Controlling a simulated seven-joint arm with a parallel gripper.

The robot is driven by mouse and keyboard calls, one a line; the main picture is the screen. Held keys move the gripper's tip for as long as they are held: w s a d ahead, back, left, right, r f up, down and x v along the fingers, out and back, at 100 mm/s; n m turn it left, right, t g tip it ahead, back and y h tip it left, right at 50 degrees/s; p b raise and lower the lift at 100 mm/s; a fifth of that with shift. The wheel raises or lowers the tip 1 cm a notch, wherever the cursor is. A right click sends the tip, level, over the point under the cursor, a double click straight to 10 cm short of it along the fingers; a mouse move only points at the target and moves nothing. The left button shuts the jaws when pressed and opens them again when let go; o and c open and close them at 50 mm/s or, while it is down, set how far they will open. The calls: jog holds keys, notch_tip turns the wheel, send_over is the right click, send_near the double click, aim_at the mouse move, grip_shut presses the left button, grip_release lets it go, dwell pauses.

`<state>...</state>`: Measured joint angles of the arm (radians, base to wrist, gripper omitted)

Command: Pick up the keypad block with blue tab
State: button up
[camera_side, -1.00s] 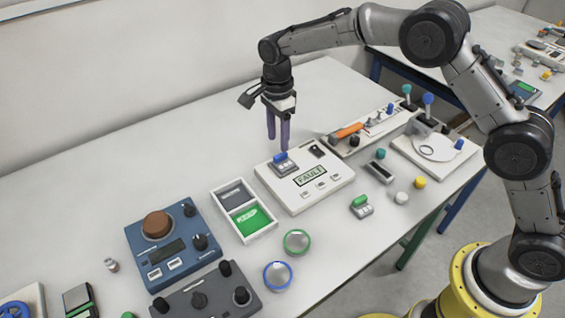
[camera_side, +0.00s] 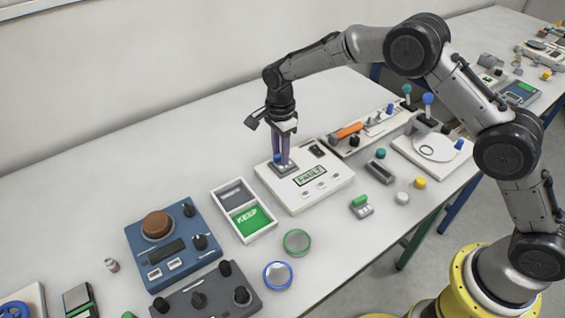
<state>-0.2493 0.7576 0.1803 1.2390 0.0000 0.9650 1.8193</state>
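The keypad block with blue tab (camera_side: 285,170) sits on the upper left part of a white device (camera_side: 318,199) whose display reads "FAULT". The block's blue tab (camera_side: 277,159) stands up from its grey body. My gripper (camera_side: 282,160) points straight down over the block, with its purple fingers at the tab. The fingers hide part of the tab. I cannot tell whether they are closed on it or only around it. The block still rests on the device.
A similar block with a green tab (camera_side: 361,206) lies to the right. A white tray (camera_side: 264,231) with a green "KEEP" half stands left of the device. A long tray (camera_side: 343,150) with an orange-handled tool lies behind right. The table's back left is clear.

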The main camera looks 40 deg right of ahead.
grip_shut()
jog(key=shift+r, duration=0.1)
